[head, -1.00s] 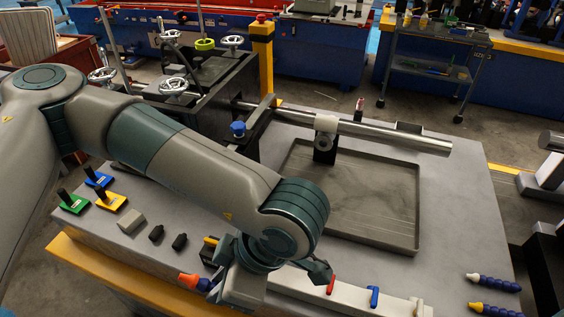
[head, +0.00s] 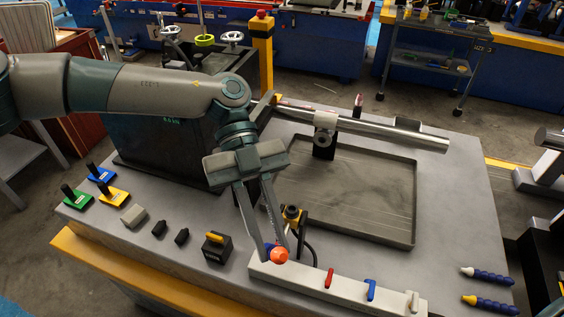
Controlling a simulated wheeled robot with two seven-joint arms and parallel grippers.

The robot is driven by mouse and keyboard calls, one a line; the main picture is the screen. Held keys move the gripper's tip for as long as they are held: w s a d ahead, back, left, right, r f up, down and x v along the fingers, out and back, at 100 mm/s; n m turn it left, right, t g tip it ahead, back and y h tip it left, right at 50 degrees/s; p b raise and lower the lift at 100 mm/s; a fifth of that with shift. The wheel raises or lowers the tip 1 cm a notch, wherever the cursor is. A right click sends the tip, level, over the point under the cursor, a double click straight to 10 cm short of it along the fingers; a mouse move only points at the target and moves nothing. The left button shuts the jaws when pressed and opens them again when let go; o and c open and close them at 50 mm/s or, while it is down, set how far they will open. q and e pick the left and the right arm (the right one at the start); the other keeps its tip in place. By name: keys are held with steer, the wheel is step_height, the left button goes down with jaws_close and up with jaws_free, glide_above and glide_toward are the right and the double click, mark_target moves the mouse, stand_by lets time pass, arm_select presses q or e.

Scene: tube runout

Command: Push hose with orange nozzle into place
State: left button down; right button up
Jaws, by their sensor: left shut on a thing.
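The orange nozzle (head: 279,255) is at the left end of the pale manifold bar (head: 345,288). A bit of its blue hose (head: 268,246) shows between my fingers; the rest is hidden. My left gripper (head: 272,248) points down and is shut on this hose, with its fingers on either side of it. The nozzle faces up toward the camera. I cannot tell whether the hose touches the bar or is seated in it. My right gripper is not in view.
The bar carries a red lever (head: 329,278), a blue lever (head: 371,289) and a white lever (head: 412,300). Hoses with a white nozzle (head: 467,271) and a yellow nozzle (head: 470,299) lie at the right. A black fitting (head: 292,215) with a cable stands close behind my fingers. A shallow tray (head: 409,244) lies behind.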

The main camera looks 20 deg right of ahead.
arm_select(q)
steer(key=w+d+n+t+h+p, duration=0.1)
steer(key=w+d+n+t+h, duration=0.2)
steer(key=w+n+t+h, duration=0.4)
steer(key=w+d+n+t+h+p, duration=0.2)
steer(key=w+n+t+h, duration=0.4)
steer(key=n, duration=0.6)
steer(key=shift+w+d+r+t+h+p, duration=0.2)
steer(key=shift+w+d+t+h+p, duration=0.15)
steer(key=shift+t+h, duration=1)
steer(key=shift+g+h, duration=0.25)
step_height(320, 180, down, 6)
steer(key=b, duration=0.2)
steer(key=shift+r+b, duration=0.1)
steer(key=shift+b, duration=0.2)
